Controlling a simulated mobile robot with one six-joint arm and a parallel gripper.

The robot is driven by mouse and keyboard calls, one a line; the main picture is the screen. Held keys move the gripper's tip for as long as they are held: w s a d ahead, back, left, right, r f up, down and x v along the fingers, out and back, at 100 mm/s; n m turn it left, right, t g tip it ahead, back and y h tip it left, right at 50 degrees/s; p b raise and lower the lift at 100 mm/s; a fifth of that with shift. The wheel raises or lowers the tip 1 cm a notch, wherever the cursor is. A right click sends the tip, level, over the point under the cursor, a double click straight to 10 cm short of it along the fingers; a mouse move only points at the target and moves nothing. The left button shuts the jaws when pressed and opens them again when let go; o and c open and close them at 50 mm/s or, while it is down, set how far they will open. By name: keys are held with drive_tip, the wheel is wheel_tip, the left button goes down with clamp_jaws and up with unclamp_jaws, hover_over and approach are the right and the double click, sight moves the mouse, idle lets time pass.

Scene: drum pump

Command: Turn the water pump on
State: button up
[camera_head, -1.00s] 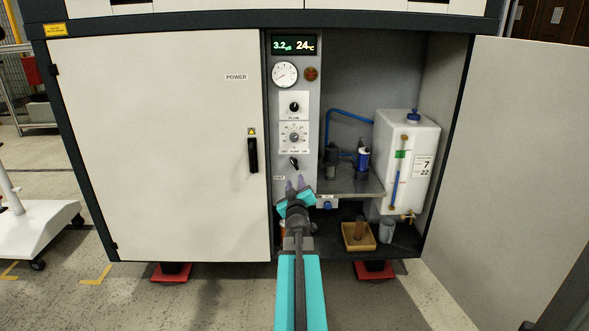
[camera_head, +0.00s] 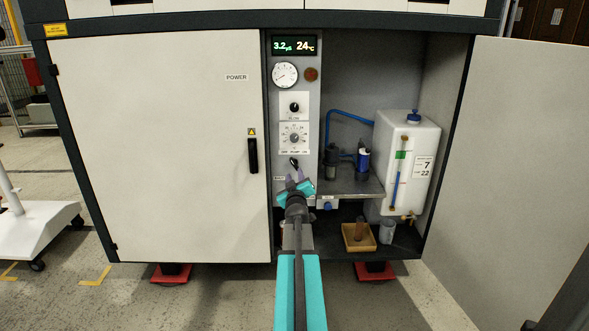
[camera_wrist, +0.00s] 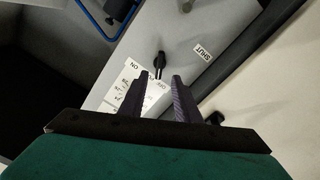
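The pump switch (camera_head: 294,162) is a small black lever on the grey control panel (camera_head: 312,112), just under the plate (camera_head: 294,137) marked OFF, PUMP, ON. In the wrist view the black switch (camera_wrist: 160,62) stands just beyond the fingertips, close to the printed ON, which appears upside down. I cannot tell which way the lever is set. My gripper (camera_head: 299,181) is in front of the panel, just below the switch. Its two purple fingers (camera_wrist: 161,78) are apart with nothing between their tips. No touch on the switch shows.
A FLOW knob (camera_head: 294,106), a gauge (camera_head: 285,74) and a lit display (camera_head: 294,45) are above. The closed door's black handle (camera_head: 253,155) is to the left. A shelf (camera_head: 350,186), a white tank (camera_head: 407,150) and the open door (camera_head: 520,160) are right.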

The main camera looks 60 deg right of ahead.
sight(294, 165)
drive_tip(key=shift+b+x, duration=0.3)
drive_tip(key=shift+x, duration=3.8)
clamp_jaws()
